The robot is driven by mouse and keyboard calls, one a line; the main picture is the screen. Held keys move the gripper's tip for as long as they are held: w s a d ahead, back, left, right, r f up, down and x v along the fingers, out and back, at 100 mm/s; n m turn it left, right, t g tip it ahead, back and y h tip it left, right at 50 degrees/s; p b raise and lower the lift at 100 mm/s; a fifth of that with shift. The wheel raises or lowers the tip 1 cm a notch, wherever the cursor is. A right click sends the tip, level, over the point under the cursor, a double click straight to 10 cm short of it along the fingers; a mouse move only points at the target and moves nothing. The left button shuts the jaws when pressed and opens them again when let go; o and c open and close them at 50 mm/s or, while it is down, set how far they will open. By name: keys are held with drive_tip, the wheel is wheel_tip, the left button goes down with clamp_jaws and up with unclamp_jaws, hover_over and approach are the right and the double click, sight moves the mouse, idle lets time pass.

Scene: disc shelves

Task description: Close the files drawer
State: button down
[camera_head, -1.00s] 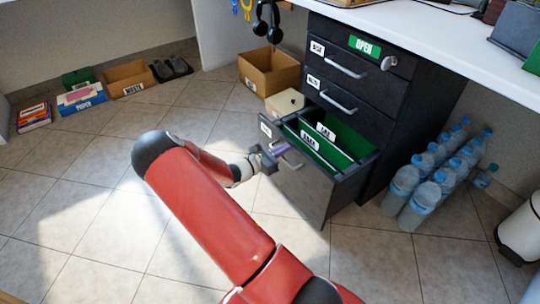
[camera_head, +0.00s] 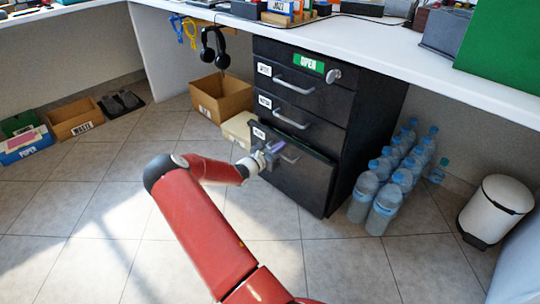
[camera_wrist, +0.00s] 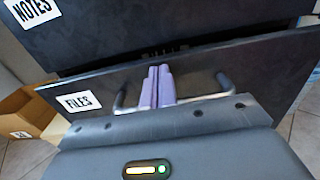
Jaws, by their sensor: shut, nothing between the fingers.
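My gripper (camera_head: 273,148) is at the upper part of this front. In the wrist view, its purple fingers (camera_wrist: 158,75) are together and empty, pointing at the front near the handle's middle; whether they touch it I cannot tell.
The two upper drawers (camera_head: 297,105) look shut. Several water bottles (camera_head: 384,195) stand right of the cabinet, with a white bin (camera_head: 497,208) further right. A cardboard box (camera_head: 222,97) and a pale box (camera_head: 238,128) sit to its left. The floor in front is clear.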

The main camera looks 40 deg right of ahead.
sight(287, 141)
drive_tip(key=d, duration=0.4)
drive_tip(key=shift+w+r, duration=0.1)
drive_tip(key=shift+w, duration=0.05)
